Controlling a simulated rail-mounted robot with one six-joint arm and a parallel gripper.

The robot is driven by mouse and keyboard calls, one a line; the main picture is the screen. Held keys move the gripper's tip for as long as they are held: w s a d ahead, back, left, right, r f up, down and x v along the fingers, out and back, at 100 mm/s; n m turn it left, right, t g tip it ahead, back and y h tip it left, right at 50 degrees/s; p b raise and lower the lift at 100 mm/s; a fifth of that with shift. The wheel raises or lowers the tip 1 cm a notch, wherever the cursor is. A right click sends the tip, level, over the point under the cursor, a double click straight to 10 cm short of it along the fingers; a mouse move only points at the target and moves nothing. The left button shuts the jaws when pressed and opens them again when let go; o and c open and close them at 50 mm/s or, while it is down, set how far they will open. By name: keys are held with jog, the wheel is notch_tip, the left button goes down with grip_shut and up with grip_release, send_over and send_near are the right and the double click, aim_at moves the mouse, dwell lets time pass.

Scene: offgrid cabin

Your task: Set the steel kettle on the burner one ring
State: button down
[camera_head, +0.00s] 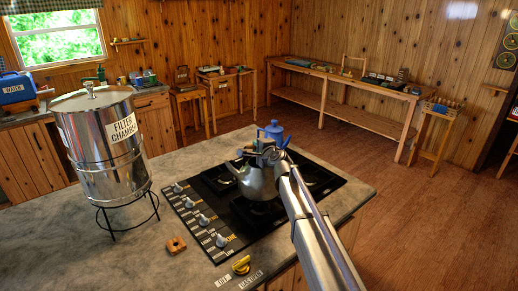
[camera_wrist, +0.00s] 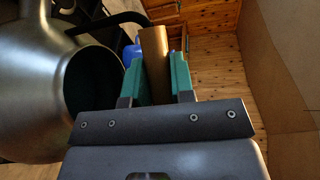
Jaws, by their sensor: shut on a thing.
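The steel kettle (camera_head: 260,182) is over the middle of the black cooktop (camera_head: 222,232), its spout toward the left. It fills the left of the wrist view (camera_wrist: 25,75). My gripper (camera_head: 268,152) is at the top of the kettle. In the wrist view my gripper's green fingers (camera_wrist: 155,78) are shut on the kettle's brown handle grip (camera_wrist: 154,50). I cannot tell whether the kettle's base touches the cooktop. The kettle and my arm hide part of the burners, and I cannot tell which ring is burner one.
Control knobs (camera_head: 204,220) line the cooktop's left side. A large steel filter chamber (camera_head: 105,150) stands on a wire stand to the left. A blue pot (camera_head: 271,129) is behind the kettle.

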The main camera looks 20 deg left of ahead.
jog(key=shift+f+b, duration=3.35)
jog(key=shift+f, duration=0.1)
jog(key=shift+f+b, duration=0.5)
jog(key=shift+b, duration=0.05)
jog(key=c, duration=0.9)
grip_release()
jog(key=shift+s, duration=0.1)
jog(key=p+v, duration=0.2)
jog(key=v, duration=0.9)
jog(key=shift+r, duration=0.1)
jog(key=shift+a, duration=0.1)
